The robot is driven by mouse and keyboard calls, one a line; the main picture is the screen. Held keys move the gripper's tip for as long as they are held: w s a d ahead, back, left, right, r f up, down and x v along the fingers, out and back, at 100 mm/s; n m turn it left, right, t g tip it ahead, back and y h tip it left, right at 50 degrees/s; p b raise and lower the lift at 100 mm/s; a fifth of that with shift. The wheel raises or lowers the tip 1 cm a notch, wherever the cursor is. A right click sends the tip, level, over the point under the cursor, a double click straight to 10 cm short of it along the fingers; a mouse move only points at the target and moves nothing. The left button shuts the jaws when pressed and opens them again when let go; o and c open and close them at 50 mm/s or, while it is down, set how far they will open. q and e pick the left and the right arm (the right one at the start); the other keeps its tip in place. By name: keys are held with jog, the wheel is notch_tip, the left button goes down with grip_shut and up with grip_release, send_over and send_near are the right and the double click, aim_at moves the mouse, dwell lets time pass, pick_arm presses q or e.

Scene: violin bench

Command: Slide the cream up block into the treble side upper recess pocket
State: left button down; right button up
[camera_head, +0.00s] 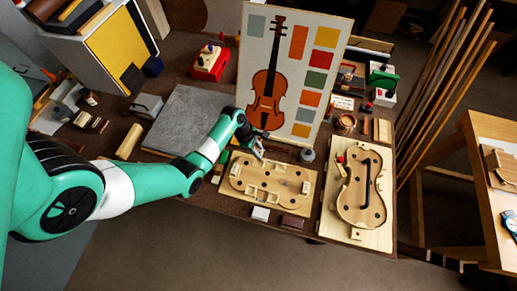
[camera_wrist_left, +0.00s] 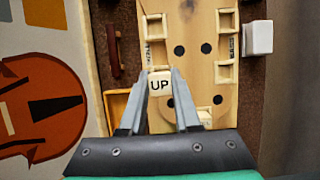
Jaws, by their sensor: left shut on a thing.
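My left gripper (camera_head: 259,153) is over the back edge of the pale wooden mould board (camera_head: 268,187). In the left wrist view its two fingers (camera_wrist_left: 158,78) are shut on the cream block (camera_wrist_left: 159,85), which is marked UP and faces the camera upright. The block overlaps the board's edge in that view; its height above the board is hard to judge. The board (camera_wrist_left: 180,18) has dark round holes and several framed pockets, one (camera_wrist_left: 154,27) beyond the block and others along the opposite edge. I cannot tell which is the treble side upper one. My right gripper is not in view.
A violin chart (camera_head: 292,75) stands behind the board. A white block (camera_head: 261,213) and a dark block (camera_head: 291,221) lie in front. A violin body (camera_head: 361,190) on its own board lies to the right. A grey slab (camera_head: 190,120) lies to the left.

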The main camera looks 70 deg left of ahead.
pick_arm(q)
jog(key=shift+r+p, duration=0.1)
jog(key=shift+p, duration=0.25)
jog(key=b, duration=0.5)
send_over(262, 165)
jog(key=a, duration=0.1)
jog(key=f, duration=0.4)
jog(key=s+f, duration=0.1)
jog(key=f, duration=0.1)
jog(key=shift+a, duration=0.2)
jog(key=shift+p, duration=0.75)
dwell(0.3)
jog(key=shift+f+b, duration=1.05)
jog(key=shift+f, duration=0.15)
jog(key=c, duration=0.5)
grip_release()
jog(key=shift+c, duration=0.2)
